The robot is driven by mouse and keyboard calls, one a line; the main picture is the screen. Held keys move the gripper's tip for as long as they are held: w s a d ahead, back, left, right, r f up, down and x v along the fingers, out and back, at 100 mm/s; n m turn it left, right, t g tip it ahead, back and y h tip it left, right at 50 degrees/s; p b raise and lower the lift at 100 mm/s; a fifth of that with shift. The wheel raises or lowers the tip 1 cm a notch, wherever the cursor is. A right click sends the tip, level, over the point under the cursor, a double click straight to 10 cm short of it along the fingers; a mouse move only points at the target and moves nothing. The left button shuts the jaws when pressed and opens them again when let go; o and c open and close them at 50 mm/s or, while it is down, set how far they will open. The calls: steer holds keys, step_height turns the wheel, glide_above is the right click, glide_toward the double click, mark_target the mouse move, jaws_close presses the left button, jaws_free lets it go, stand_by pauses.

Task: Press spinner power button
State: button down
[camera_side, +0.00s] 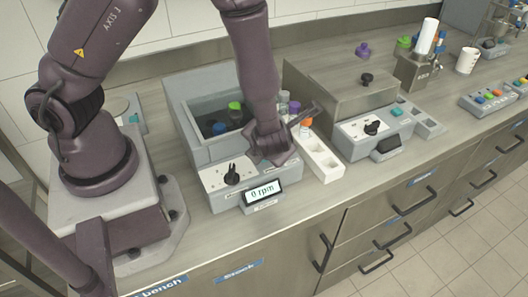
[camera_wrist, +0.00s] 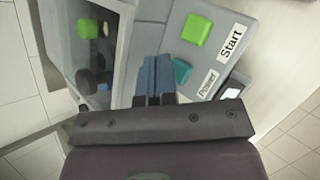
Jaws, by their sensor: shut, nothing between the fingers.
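The spinner (camera_side: 205,181) is the grey machine with a black knob (camera_side: 232,174) and a "0 rpm" display (camera_side: 263,192) in the side view. In the wrist view its teal power button (camera_wrist: 182,70) sits beside the "Power" label (camera_wrist: 208,83). A green start button (camera_wrist: 196,29) is above it, beside the "Start" label (camera_wrist: 230,42). My gripper (camera_wrist: 156,66) is shut and empty, its fingertips just left of the teal button. Contact cannot be told. In the side view my gripper (camera_side: 272,146) is low over the panel's right part and hides the buttons.
The spinner's chamber (camera_side: 190,125) holds capped tubes, one green. A white rack (camera_side: 322,163) with capped vials stands close to the right of my gripper. A second grey machine (camera_side: 350,135) with a knob stands further right. A narrow bench strip lies clear in front.

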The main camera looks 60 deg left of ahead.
stand_by(0.3)
steer(key=shift+f, duration=0.65)
stand_by(0.3)
steer(key=shift+r, duration=0.7)
steer(key=shift+r, duration=3)
